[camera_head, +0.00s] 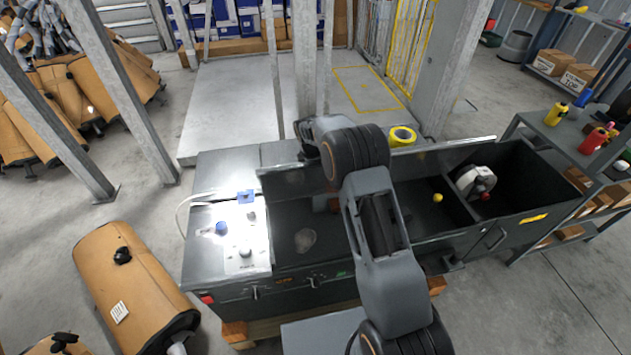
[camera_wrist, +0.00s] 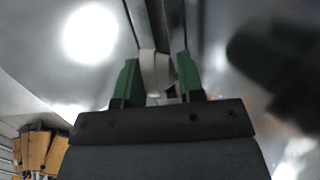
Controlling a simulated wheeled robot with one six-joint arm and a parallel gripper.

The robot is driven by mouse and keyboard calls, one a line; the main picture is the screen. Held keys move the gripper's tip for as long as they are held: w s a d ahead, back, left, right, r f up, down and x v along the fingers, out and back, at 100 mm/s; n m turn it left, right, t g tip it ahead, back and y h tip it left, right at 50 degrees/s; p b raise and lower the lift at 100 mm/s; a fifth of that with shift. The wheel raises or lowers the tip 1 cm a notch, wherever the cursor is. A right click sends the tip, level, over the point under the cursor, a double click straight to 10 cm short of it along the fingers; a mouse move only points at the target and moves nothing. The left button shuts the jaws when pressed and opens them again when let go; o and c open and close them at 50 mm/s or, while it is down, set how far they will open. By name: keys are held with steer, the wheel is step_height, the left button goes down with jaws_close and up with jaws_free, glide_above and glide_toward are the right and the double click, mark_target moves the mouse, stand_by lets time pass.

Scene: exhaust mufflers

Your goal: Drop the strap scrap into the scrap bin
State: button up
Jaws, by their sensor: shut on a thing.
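In the wrist view my gripper (camera_wrist: 157,62) has its two green fingers closed on a pale, looped strip, which looks like the strap scrap (camera_wrist: 155,75). The strip sits between the fingertips, beside a dark edge. In the head view my arm spans the middle of the long dark bench, and its far end is above the bench's back edge; the fingers and the strip cannot be made out there. A dark open compartment (camera_head: 535,222) with a yellow label stands at the bench's right end. It may be the scrap bin, but I cannot tell for sure.
A grey-white tool (camera_head: 474,181) sits at the compartment's left wall. A yellow tape roll (camera_head: 402,136) is at the bench's back. A crumpled clear piece (camera_head: 306,240) lies in the bench's trough. A control panel (camera_head: 243,237) is at left. A shelf with bottles (camera_head: 585,125) stands right.

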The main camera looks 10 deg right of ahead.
steer(key=shift+f, duration=2.05)
steer(key=shift+f, duration=0.2)
steer(key=o, duration=0.6)
steer(key=shift+r, duration=0.1)
